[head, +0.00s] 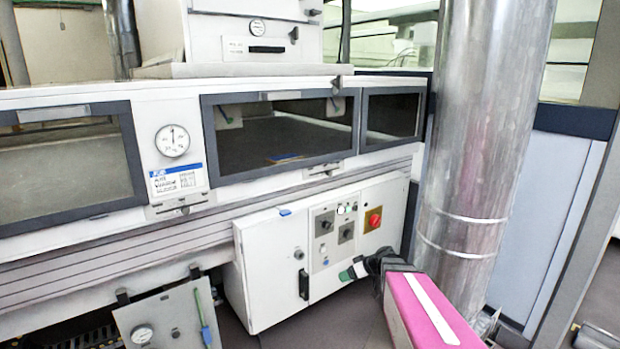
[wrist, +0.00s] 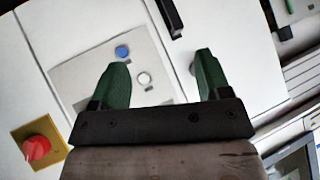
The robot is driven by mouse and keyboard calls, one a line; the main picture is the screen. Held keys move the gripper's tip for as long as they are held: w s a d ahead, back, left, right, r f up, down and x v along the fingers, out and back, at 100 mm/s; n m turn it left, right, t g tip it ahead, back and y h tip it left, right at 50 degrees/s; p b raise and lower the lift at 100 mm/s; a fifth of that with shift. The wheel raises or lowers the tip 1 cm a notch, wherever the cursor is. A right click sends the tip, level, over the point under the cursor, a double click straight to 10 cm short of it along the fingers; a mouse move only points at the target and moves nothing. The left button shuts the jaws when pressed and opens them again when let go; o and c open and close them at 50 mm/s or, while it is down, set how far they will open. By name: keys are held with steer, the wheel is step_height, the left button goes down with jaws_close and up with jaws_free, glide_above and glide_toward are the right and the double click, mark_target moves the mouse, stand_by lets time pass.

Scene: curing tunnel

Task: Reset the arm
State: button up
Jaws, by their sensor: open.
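My gripper (head: 352,272) is at the end of my pink arm, low and right of centre in the head view, in front of the white control cabinet (head: 270,262). In the wrist view my gripper (wrist: 160,85) shows two green fingers spread apart with nothing between them. Behind the fingers is the cabinet's grey panel with a blue button (wrist: 122,52) and a white button (wrist: 144,78). A red knob on a yellow plate (wrist: 38,147) is at the lower left there; the red knob also shows in the head view (head: 374,219). Whether the fingers touch the cabinet cannot be told.
A large metal duct (head: 478,150) stands close to the right of my arm. The tunnel with dark-framed windows (head: 285,130) and a gauge (head: 172,140) runs behind. A tilted grey panel (head: 165,322) is at the lower left. Dark floor (head: 335,322) shows before the cabinet.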

steer(key=s+d+m+g+h, duration=0.1)
steer(key=s+m+g+h, duration=0.1)
steer(key=s+m+h, duration=0.2)
steer(key=s+d+m+g+h, duration=0.2)
steer(key=s+m+h, duration=0.2)
steer(key=s, duration=0.6)
steer(key=shift+s+d+h, duration=0.3)
steer(key=shift+s+h, duration=0.1)
steer(key=shift+s+r, duration=0.15)
steer(key=shift+s, duration=0.05)
stand_by(0.3)
